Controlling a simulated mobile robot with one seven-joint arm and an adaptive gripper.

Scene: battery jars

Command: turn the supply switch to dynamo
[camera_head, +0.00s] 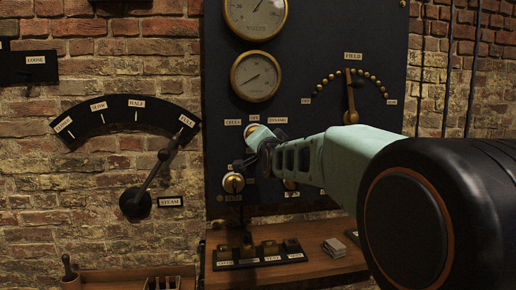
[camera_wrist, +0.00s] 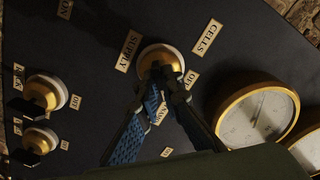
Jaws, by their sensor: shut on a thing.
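The supply switch is a round brass knob on a pale ring on the dark panel. It shows in the wrist view (camera_wrist: 152,58) beside the SUPPLY label (camera_wrist: 128,50), and in the head view (camera_head: 256,133) mostly behind my gripper. The CELLS label (camera_head: 232,122), OFF label (camera_head: 253,117) and DYNAMO label (camera_head: 278,120) sit around its upper side. My gripper (camera_head: 264,147) is at the knob; in the wrist view its fingertips (camera_wrist: 161,75) are shut on the dark handle of the knob. The fingers hide the handle, so I cannot tell which label it points to.
Another knob (camera_head: 232,183) sits just below left, with a further one partly behind my arm. Two gauges (camera_head: 256,76) are above, and a FIELD lever (camera_head: 350,98) is to the right. A STEAM lever (camera_head: 152,180) is at the left. A wooden shelf (camera_head: 308,268) runs below.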

